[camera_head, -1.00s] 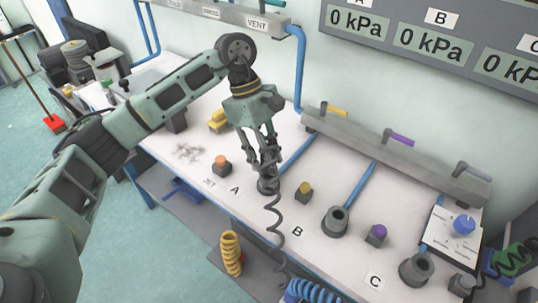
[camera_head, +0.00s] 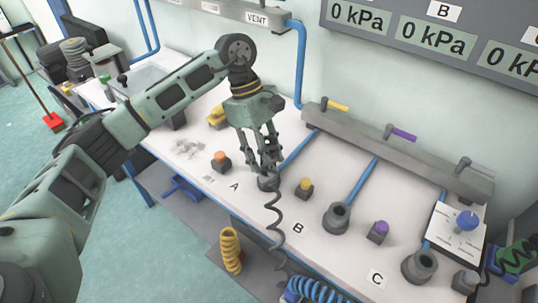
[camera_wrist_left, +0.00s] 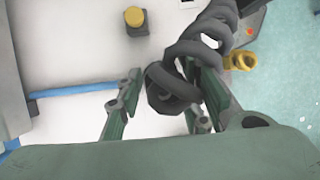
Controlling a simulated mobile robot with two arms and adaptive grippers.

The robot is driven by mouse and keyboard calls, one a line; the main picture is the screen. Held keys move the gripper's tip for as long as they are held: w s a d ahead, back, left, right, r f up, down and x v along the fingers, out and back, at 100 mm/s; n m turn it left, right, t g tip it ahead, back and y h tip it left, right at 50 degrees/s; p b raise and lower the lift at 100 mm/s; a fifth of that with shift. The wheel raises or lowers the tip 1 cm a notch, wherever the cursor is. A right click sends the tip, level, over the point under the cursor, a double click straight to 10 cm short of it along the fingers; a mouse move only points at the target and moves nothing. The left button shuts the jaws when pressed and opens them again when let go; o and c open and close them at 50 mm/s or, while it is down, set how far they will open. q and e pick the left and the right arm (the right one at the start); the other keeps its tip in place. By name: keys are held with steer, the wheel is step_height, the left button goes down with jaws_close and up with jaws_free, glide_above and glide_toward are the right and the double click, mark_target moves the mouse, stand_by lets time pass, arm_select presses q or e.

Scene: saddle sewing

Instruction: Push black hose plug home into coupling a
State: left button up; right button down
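My left gripper (camera_head: 266,168) reaches down from the left arm to coupling A (camera_head: 268,183), behind label A. Its fingers stand either side of the black hose plug. The plug's lower end and the coupling's mouth are hidden, so I cannot tell how deep the plug sits. My right gripper is not in view.
An orange-capped block (camera_head: 221,162) and a yellow-capped block (camera_head: 304,188) stand beside coupling A. Coupling B (camera_head: 337,217) and coupling C (camera_head: 420,265) stand to the right. A grey manifold (camera_head: 400,155) with coloured levers runs behind. Yellow coil (camera_head: 231,250) and blue coil (camera_head: 310,291) hang at the front.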

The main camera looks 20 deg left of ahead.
arm_select(q)
steer(key=shift+o, duration=1.3)
steer(key=v, duration=1.2)
